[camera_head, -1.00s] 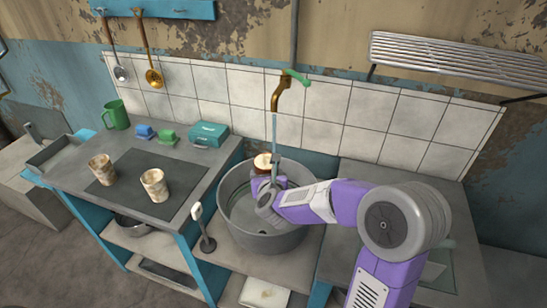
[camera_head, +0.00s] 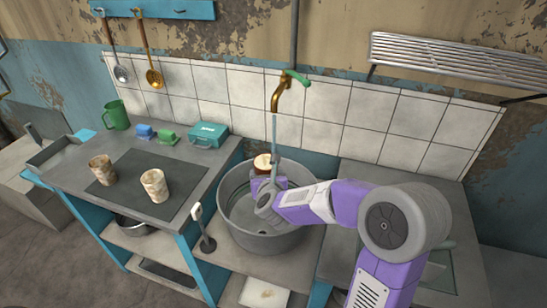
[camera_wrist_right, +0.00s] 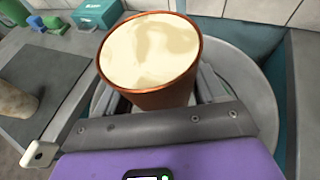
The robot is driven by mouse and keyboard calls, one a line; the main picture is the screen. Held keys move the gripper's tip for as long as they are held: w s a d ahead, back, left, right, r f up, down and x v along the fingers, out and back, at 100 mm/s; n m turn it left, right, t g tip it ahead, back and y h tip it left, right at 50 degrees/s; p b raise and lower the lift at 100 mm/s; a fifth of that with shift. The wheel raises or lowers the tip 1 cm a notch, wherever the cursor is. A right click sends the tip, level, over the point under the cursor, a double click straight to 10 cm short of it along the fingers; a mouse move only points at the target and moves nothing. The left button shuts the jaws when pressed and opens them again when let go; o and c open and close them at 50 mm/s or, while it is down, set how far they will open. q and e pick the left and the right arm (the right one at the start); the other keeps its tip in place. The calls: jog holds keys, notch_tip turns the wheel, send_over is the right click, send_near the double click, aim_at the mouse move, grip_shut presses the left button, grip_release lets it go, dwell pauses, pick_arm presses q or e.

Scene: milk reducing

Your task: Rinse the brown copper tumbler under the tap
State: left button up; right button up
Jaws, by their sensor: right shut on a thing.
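The brown copper tumbler (camera_head: 263,165) is above the grey metal basin (camera_head: 232,218), near the stream of water falling from the brass tap (camera_head: 277,97). In the right wrist view the tumbler (camera_wrist_right: 150,62) is upright, with a creamy, blotchy surface filling it to near the rim. My right gripper (camera_head: 266,180) is shut on the tumbler; its fingers (camera_wrist_right: 155,105) are partly hidden behind it. Whether the water falls into the tumbler or just beside it I cannot tell. My left gripper is not in view.
Two mottled cups (camera_head: 155,185) stand on a dark mat (camera_head: 128,172) on the left counter. A green mug (camera_head: 116,114), a teal box (camera_head: 209,134) and small blue and green items are behind. A white-topped handle (camera_head: 197,211) stands beside the basin. A wire rack (camera_head: 455,62) hangs upper right.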

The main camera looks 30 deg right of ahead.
aim_at(258, 172)
jog(key=shift+s+a+r+p, duration=0.4)
jog(key=shift+s+a+r, duration=0.3)
jog(key=shift+a+r, duration=0.3)
jog(key=shift+s+a+r+p, duration=0.4)
jog(key=shift+s+a+r, duration=0.3)
jog(key=shift+a+r, duration=0.3)
